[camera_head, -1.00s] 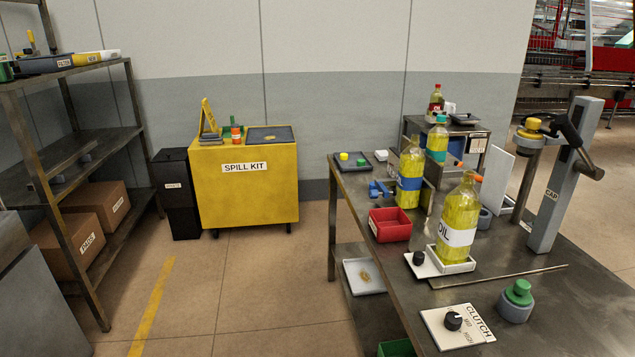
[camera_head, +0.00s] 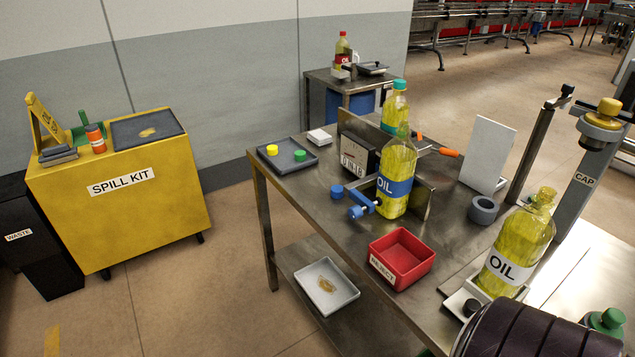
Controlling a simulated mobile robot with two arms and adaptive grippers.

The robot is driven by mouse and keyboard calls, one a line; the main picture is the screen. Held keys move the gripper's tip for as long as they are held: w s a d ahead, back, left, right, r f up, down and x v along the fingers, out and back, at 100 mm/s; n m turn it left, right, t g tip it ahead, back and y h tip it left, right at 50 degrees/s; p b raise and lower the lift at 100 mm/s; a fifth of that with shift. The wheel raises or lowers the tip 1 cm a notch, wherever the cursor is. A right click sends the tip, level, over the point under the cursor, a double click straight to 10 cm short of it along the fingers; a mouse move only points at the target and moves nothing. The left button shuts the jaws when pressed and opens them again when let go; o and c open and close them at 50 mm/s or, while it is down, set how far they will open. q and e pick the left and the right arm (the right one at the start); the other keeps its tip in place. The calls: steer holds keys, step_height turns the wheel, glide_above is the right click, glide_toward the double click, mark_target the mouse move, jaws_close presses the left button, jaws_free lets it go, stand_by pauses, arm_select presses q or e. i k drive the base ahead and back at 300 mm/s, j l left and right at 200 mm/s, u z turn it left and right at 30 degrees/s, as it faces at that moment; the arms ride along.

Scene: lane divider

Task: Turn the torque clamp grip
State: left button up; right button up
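A blue clamp (camera_head: 362,204) with round knobs stands on the metal table, at the left of a yellow oil bottle with a blue label (camera_head: 397,180). Behind that bottle is a metal stand with a dial box (camera_head: 358,156). A rod with an orange grip (camera_head: 449,152) sticks out to the right behind the bottle. I cannot tell for sure whether the blue part or the orange grip is the torque clamp grip. Neither of my grippers is in view. A dark ribbed part of my arm fills the bottom right corner and hides the table there.
A red reject tray (camera_head: 401,258) lies at the table's front edge. A white-labelled oil bottle (camera_head: 515,245) and a grey capping post (camera_head: 585,175) stand at the right. A grey ring (camera_head: 483,210) and a white panel (camera_head: 487,153) are near the middle.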

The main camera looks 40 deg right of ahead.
mark_target(356, 212)
steer(key=i+j+z, duration=0.1)
steer(key=i+z, duration=0.4)
steer(key=i+j+z, duration=0.2)
steer(key=z, duration=0.3)
steer(key=i+j+z, duration=0.5)
steer(key=k+l, duration=0.05)
steer(key=l, duration=0.05)
